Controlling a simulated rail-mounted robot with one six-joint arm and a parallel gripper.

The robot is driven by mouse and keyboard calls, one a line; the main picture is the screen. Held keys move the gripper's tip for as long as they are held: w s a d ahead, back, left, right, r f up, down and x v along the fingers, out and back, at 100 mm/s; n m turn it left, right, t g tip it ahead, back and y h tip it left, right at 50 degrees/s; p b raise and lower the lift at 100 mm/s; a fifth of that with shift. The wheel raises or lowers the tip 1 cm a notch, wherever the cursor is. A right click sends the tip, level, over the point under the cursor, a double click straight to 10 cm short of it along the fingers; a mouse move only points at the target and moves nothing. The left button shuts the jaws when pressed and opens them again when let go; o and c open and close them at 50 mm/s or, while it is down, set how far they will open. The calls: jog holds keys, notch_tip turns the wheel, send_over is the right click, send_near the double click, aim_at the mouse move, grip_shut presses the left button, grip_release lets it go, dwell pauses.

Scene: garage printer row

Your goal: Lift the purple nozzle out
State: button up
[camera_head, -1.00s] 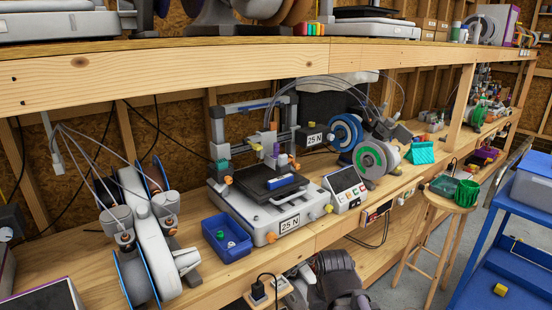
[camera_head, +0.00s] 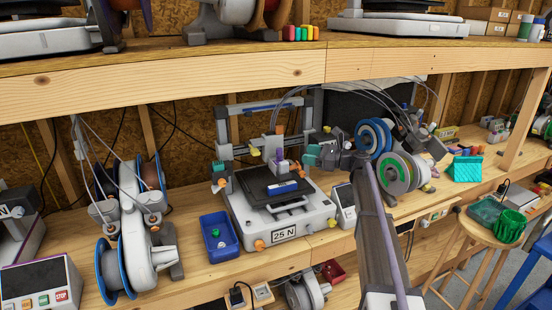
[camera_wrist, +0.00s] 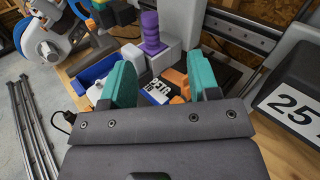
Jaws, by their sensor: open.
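The purple nozzle (camera_wrist: 151,34) is a ribbed purple piece standing upright against the printer's light grey tool head in the wrist view. It is small in the head view (camera_head: 283,167), above the dark bed of the white printer (camera_head: 262,217). My gripper (camera_wrist: 162,82) has two teal fingertips set apart with nothing held between them. The nozzle shows beyond the gap between them, apart from both. In the head view my gripper (camera_head: 312,156) is at the right of the tool head. The nozzle's lower end is hard to make out.
A blue-and-white labelled block (camera_head: 283,187) lies on the bed. A blue bin (camera_head: 219,236) with small parts stands left of the printer. Filament spools (camera_head: 376,139) are to the right, and a wooden shelf (camera_head: 170,75) runs above. Tubes arch over the printer.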

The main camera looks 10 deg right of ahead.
aim_at(279, 149)
jog(key=shift+m, duration=0.9)
jog(key=x, duration=0.7)
jog(key=s+x, duration=0.1)
jog(key=x, duration=0.3)
jog(key=shift+a+r, duration=0.35)
jog(key=shift+a, duration=0.25)
jog(key=shift+d, duration=0.1)
grip_shut()
